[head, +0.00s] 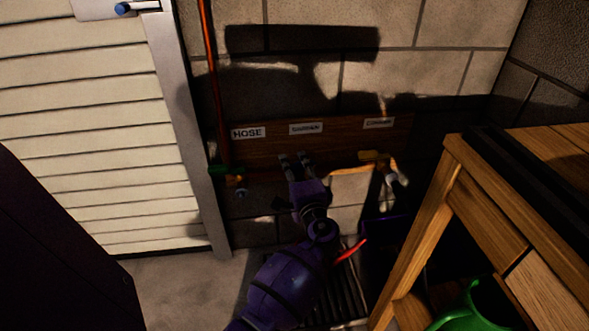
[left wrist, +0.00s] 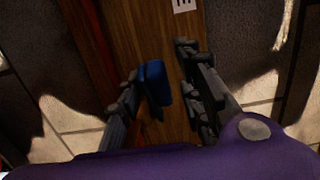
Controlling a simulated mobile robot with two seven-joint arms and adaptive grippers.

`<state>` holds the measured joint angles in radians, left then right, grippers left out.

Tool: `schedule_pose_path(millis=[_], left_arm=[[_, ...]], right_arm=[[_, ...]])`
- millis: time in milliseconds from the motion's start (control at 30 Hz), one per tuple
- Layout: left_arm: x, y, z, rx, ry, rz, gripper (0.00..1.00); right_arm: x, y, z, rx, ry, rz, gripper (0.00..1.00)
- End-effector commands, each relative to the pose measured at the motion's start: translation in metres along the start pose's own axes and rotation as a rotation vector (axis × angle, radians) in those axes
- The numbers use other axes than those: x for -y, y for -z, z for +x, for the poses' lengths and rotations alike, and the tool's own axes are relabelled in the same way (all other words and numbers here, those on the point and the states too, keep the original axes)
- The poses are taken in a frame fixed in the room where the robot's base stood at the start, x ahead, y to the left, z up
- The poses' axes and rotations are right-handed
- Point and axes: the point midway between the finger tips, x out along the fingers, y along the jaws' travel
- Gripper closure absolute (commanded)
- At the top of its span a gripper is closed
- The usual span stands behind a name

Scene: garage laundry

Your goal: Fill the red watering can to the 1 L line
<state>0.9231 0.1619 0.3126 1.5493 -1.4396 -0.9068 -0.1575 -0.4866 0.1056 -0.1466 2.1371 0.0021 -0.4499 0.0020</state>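A red spout-like piece (head: 350,250), probably of the red watering can, shows low by the wall over a dark floor grate (head: 345,295); my left arm hides the rest, and no 1 L line or water level can be seen. My left gripper (head: 297,160) is at the wooden tap board, under the middle label (head: 306,128). In the left wrist view, a blue tap handle (left wrist: 155,82) lies between its open fingers, closer to the left finger, with a clear gap to the right finger. My right gripper is not in view.
A green-handled tap (head: 226,170) is under the HOSE label (head: 248,133). A yellow-handled tap (head: 374,156) is to the right. A wooden bench (head: 425,215) stands at right, with a green container (head: 475,310) below. A white slatted door (head: 85,130) is left.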

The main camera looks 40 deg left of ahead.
Motion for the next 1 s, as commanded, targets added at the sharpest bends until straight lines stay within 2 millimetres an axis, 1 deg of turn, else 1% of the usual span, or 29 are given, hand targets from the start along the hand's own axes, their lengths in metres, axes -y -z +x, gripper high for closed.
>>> schedule_pose_path(millis=[100,133,367,767,1000], left_arm=[[0.0003,0.0001,-0.0002,0.0,0.0,0.0,0.66],[0.0003,0.0001,-0.0002,0.0,0.0,-0.001,0.69],[0.0008,0.0003,-0.0004,0.0,0.001,-0.001,0.99],[0.0038,0.0,0.0008,-0.015,0.006,-0.002,1.0],[0.0068,-0.0027,0.0069,-0.115,0.01,0.0,1.0]], right_arm=[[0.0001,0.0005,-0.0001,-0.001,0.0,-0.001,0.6],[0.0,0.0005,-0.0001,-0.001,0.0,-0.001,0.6],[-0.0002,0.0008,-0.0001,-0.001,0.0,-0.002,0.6],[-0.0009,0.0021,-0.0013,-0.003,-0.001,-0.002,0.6],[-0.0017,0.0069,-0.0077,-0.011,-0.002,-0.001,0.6]])
